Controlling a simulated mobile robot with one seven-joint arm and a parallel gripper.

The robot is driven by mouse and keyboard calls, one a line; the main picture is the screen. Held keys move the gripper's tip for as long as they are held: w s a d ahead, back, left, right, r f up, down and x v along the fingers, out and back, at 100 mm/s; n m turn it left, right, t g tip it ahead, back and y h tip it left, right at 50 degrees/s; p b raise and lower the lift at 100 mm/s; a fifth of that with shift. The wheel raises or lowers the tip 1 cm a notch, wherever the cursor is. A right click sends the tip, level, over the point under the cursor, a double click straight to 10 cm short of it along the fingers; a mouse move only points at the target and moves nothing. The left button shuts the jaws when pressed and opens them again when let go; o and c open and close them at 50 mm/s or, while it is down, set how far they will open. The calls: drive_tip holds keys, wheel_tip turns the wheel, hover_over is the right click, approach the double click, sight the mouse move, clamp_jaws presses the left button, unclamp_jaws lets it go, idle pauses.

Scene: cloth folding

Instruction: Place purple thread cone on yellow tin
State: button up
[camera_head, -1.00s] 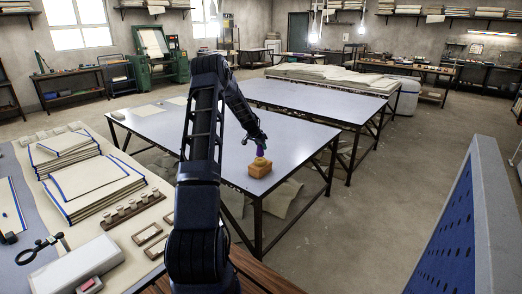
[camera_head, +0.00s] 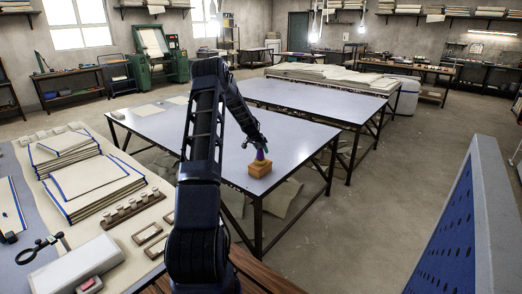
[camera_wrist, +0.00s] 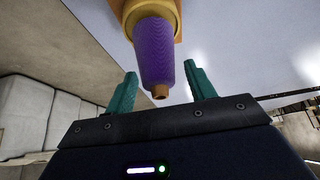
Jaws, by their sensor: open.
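The purple thread cone (camera_wrist: 158,52) stands with its wide end on the yellow tin (camera_wrist: 116,8) in the wrist view. In the head view the cone (camera_head: 260,155) is small and sits on top of the orange-yellow tin (camera_head: 260,169) near the front corner of the grey table (camera_head: 190,137). My gripper (camera_wrist: 160,88) is open, with one teal finger on either side of the cone's narrow brown tip. Gaps show between the fingers and the cone. In the head view my gripper (camera_head: 256,143) is just above the cone.
Cloth stacks (camera_head: 90,180), a rack of small spools (camera_head: 125,208) and a magnifier-like tool (camera_head: 40,248) lie on the left table. A blue perforated panel (camera_head: 455,235) stands at the right. The grey table around the tin is mostly clear.

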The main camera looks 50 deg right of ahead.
drive_tip(key=v, duration=1.2)
drive_tip(key=shift+w+r, duration=0.1)
drive_tip(key=shift+r, duration=0.05)
drive_tip(key=w+a+r+n+t+y, duration=0.1)
drive_tip(key=w+a+r+n, duration=0.15)
drive_tip(key=a+r, duration=0.55)
drive_tip(key=w+a+r+n+t, duration=0.1)
drive_tip(key=w+a+r, duration=0.35)
drive_tip(key=a, duration=0.75)
drive_tip(key=s+a+r+n+t+y, duration=0.15)
drive_tip(key=a+r, duration=0.25)
drive_tip(key=a, duration=0.5)
drive_tip(key=a+r+n, duration=0.2)
drive_tip(key=a+r, duration=0.2)
drive_tip(key=a, duration=0.6)
drive_tip(key=s+a+r+n+y, duration=0.1)
drive_tip(key=s+a+r+n, duration=0.15)
drive_tip(key=s+a, duration=0.45)
drive_tip(key=s+a+r+n+y, duration=0.1)
drive_tip(key=s+a+n, duration=0.2)
drive_tip(key=a, duration=0.8)
drive_tip(key=s+a+r+n+y, duration=0.1)
drive_tip(key=s+a+n, duration=0.1)
drive_tip(key=s+a, duration=0.45)
drive_tip(key=s+a+f+n, duration=0.2)
drive_tip(key=s+a+n, duration=0.1)
drive_tip(key=s+a, duration=0.4)
drive_tip(key=shift+a+t, duration=0.45)
drive_tip(key=shift+a, duration=0.1)
